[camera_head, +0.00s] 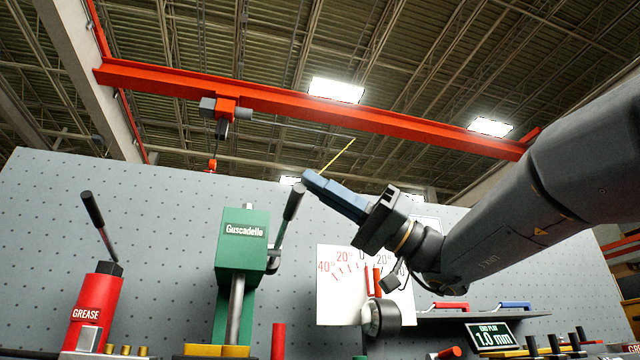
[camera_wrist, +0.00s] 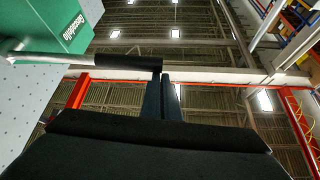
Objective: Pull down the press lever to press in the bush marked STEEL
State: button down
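The green press (camera_head: 241,240) labelled "Guscadelle" stands left of centre in the head view. Its lever (camera_head: 289,215) rises from its right side, tilted up and right, with a dark grip. The press also shows at the upper left of the wrist view (camera_wrist: 55,25), with the lever's black grip (camera_wrist: 115,61) reaching right. My gripper (camera_head: 308,178) is at the top end of the lever. In the wrist view its fingertips (camera_wrist: 161,78) lie together beside the grip's end, with nothing seen between them. I cannot tell whether they touch it. No bush marked STEEL can be made out.
A red grease can (camera_head: 93,310) with its own handle stands left of the press. An angle dial sheet (camera_head: 338,300) is behind the lever on the pegboard (camera_head: 150,220). A shelf (camera_head: 445,322) and a "1.0 mm" display (camera_head: 491,336) are at lower right.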

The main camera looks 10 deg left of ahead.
notch_tip(320, 180, up, 4)
jog(key=p, duration=0.2)
jog(key=p+v, duration=0.2)
jog(key=v, duration=0.8)
jog(key=shift+w+d, duration=0.3)
jog(key=shift+w, duration=0.15)
